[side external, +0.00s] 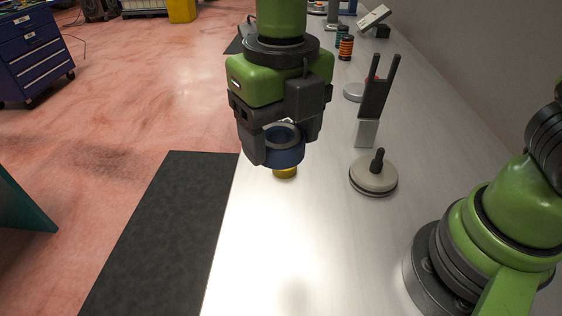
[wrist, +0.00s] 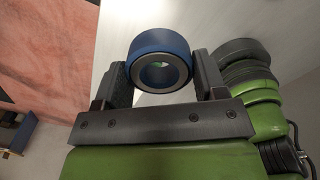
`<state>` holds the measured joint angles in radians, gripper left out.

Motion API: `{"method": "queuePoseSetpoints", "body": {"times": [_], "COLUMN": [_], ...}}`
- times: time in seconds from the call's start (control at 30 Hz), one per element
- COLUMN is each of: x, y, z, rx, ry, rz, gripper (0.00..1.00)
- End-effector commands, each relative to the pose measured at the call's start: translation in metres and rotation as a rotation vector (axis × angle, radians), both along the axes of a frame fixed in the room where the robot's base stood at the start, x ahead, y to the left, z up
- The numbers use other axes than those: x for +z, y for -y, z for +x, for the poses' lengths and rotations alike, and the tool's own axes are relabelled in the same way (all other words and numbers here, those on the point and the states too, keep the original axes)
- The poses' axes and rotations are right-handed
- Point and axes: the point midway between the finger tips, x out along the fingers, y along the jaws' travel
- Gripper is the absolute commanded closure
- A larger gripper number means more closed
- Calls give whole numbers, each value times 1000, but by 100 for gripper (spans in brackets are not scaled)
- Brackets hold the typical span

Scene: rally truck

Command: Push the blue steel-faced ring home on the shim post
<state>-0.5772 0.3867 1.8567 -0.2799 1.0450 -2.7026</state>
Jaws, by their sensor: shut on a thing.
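The blue steel-faced ring (side external: 286,157) is between the fingers of my gripper (side external: 285,145), held above the bench. It also shows in the wrist view (wrist: 160,48), with its grey steel face and round bore towards the camera. My gripper (wrist: 160,75) has one finger on each side of the ring and is shut on it. A yellow round piece (side external: 285,173) shows just below the ring in the side view. I cannot tell whether it touches the ring or whether it is part of the shim post. No other post shows clearly under the ring.
A beige disc with a black knob (side external: 374,174) stands right of the ring on the bench (side external: 300,245). Behind it stands a dark fork on a grey block (side external: 367,132). Orange and teal banded pieces (side external: 345,47) stand farther back. The bench front is clear.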

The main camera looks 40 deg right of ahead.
Motion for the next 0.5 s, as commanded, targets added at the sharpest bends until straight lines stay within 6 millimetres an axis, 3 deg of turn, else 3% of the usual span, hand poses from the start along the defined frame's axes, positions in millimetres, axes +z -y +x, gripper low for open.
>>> {"method": "queuePoseSetpoints", "body": {"times": [0.27,0.5], "x": [-2,-2], "y": [62,146], "z": [17,17], "rx": [-243,-580], "ry": [-3,-2], "rz": [-3,-3], "gripper": [60,60]}}
